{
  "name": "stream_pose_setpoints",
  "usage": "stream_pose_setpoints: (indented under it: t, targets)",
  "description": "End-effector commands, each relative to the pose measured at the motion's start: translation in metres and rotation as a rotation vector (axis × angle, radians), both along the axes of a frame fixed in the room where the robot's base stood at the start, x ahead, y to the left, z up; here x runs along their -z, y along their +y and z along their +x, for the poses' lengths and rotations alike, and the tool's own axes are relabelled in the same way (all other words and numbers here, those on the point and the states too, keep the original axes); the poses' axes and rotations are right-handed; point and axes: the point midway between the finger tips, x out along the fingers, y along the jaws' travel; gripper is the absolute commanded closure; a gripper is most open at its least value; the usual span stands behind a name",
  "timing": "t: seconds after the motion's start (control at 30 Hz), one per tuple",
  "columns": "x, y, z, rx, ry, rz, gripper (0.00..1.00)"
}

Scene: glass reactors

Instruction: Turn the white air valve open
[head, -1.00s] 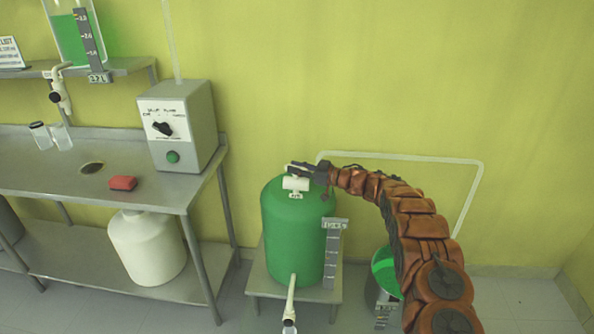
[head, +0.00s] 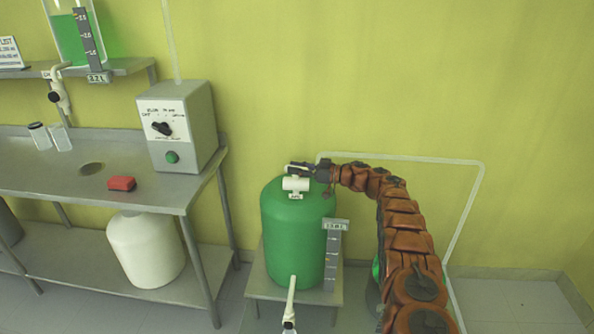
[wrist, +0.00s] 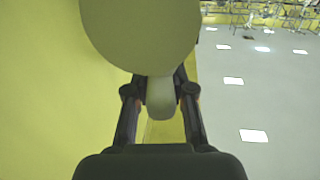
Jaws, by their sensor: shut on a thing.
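The white air valve (head: 295,184) sits on top of the green tank (head: 297,238), with a small label below it. My gripper (head: 294,168) reaches in from the right at the top of the tank, just above the valve's white body. In the wrist view, my gripper's two dark fingers (wrist: 160,100) are closed on both sides of a narrow pale handle (wrist: 161,92). A large pale rounded part (wrist: 142,32) fills the top of that view and hides what lies behind. The valve's exact angle is too small to tell.
The green tank stands on a low metal stand (head: 258,279) with a grey level scale (head: 332,258) at its right. A steel bench (head: 60,178) with a grey control box (head: 190,125) is at left. A pale pipe (head: 425,158) runs along the wall behind my arm.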

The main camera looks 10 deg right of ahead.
Motion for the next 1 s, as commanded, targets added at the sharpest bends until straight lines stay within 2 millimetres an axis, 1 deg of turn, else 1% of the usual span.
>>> stream_pose_setpoints:
  t: [0.03, 0.87, 0.9, 1.0]
  targets:
    - [-0.0018, 0.0046, -0.0003, -0.011, -0.005, 0.001, 1.0]
    - [-0.0042, 0.0045, -0.0003, -0.03, -0.006, 0.001, 1.0]
    - [-0.0043, 0.0046, -0.0002, -0.03, -0.006, 0.001, 0.76]
    - [-0.0039, 0.0034, -0.0001, -0.028, -0.005, 0.001, 0.66]
